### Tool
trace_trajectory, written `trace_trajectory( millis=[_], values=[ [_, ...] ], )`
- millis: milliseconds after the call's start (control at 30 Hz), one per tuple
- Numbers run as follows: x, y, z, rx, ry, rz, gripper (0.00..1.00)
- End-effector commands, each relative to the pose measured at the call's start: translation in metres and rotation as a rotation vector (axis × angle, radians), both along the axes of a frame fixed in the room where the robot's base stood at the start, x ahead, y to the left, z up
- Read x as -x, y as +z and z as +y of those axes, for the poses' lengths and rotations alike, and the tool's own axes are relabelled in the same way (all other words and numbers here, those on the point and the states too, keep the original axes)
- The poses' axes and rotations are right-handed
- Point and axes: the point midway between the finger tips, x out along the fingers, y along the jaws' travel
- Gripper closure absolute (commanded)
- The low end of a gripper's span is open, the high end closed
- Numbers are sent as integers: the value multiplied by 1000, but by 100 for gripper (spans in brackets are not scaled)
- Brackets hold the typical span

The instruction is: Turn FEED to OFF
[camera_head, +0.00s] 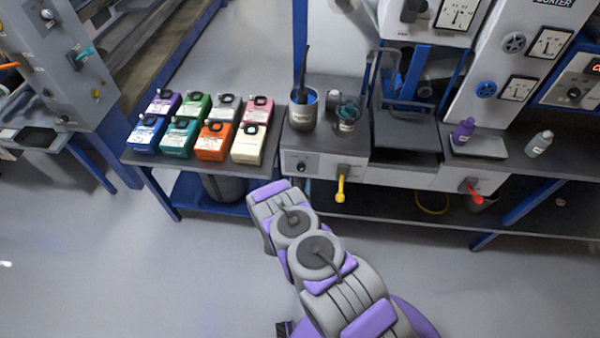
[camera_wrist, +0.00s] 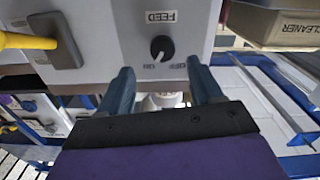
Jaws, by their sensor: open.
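The FEED knob (camera_wrist: 162,48) is a round black dial on a pale panel, with the FEED label above it. The wrist picture shows the lettering upside down. ON is printed at the knob's lower left and OFF at its lower right in that view. The knob's white mark appears to point toward the ON side. My gripper (camera_wrist: 159,66) is open, with its two dark fingers spread to either side below the knob and nothing between them. The knob also shows in the head view (camera_head: 302,166); there my arm hides the fingers.
A yellow lever (camera_head: 341,186) sticks out right of the knob, and a red lever (camera_head: 473,191) lies farther right. A metal cup (camera_head: 303,112) stands above the panel.

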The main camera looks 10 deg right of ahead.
Motion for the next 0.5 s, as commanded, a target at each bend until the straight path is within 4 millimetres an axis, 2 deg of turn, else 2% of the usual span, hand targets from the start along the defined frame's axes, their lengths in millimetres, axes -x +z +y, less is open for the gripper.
trace_trajectory(
  millis=[200,500],
  values=[
    [-38,0,-8,5,1,-5,35],
    [-62,0,-15,7,2,2,35]
  ],
)
